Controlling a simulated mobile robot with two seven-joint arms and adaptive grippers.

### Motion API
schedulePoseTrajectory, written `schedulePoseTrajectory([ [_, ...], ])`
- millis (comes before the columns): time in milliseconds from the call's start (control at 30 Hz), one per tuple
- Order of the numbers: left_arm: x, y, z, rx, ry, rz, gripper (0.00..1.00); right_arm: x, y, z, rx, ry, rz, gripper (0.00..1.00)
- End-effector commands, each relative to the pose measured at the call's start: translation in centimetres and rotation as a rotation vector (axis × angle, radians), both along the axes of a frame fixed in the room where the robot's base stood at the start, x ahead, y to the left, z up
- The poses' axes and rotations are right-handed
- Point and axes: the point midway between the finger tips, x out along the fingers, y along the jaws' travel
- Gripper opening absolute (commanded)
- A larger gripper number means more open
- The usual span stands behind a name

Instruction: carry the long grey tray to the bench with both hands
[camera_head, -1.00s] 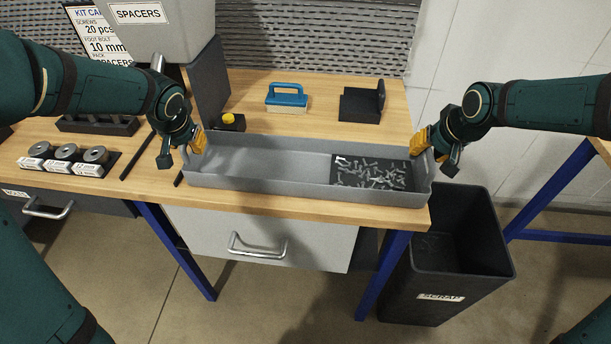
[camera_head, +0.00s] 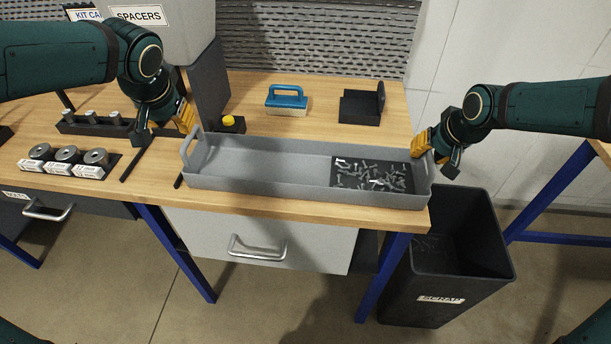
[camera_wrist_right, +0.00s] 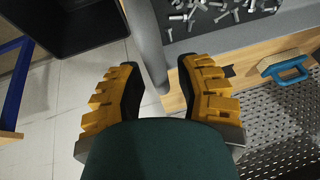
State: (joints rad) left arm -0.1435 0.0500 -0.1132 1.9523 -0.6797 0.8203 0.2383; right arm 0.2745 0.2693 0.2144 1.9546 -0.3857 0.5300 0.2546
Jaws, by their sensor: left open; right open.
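The long grey tray (camera_head: 260,180) lies on the wooden bench (camera_head: 385,215) near its front edge, with a handle at each end. A dark section at its right end holds many screws (camera_head: 372,174). My left gripper (camera_head: 188,122) is open and empty, above and behind the tray's left handle, apart from it. My right gripper (camera_head: 420,148) is at the tray's right end. In the right wrist view its yellow fingers are open (camera_wrist_right: 158,90), with the tray's end wall and handle (camera_wrist_right: 147,45) between or just beyond them; contact cannot be told.
A black scrap bin (camera_head: 450,260) stands below the bench's right end. A blue-handled tool (camera_head: 287,98) and a black holder (camera_head: 362,104) sit behind the tray. Metal spools (camera_head: 68,156) are at left. Another bench (camera_head: 600,150) is at far right.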

Motion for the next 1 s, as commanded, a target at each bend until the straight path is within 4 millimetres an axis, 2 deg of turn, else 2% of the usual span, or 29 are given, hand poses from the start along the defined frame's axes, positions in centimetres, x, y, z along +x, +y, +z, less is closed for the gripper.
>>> schedulePoseTrajectory([
  [167, -0.4, -0.2, 0.8, -0.001, 0.0, 0.0, 0.34, -0.1, -0.1, 0.3, -0.001, -0.001, -0.001, 0.34],
  [267, -0.4, -0.2, 0.8, -0.001, 0.001, 0.0, 0.34, -0.5, -0.2, 1.2, -0.001, -0.002, -0.001, 0.34],
  [700, -0.4, -0.2, 0.8, 0.0, 0.001, 0.0, 0.34, -3.8, -1.5, 8.8, -0.001, -0.004, -0.001, 0.34],
  [833, -0.4, -0.2, 0.8, 0.0, 0.001, 0.0, 0.34, -4.4, -1.7, 10.1, -0.001, -0.003, -0.001, 0.34],
  [1000, -0.4, -0.2, 0.8, 0.0, 0.001, 0.0, 0.34, -4.8, -1.9, 10.9, 0.0, 0.0, 0.0, 0.34],
])
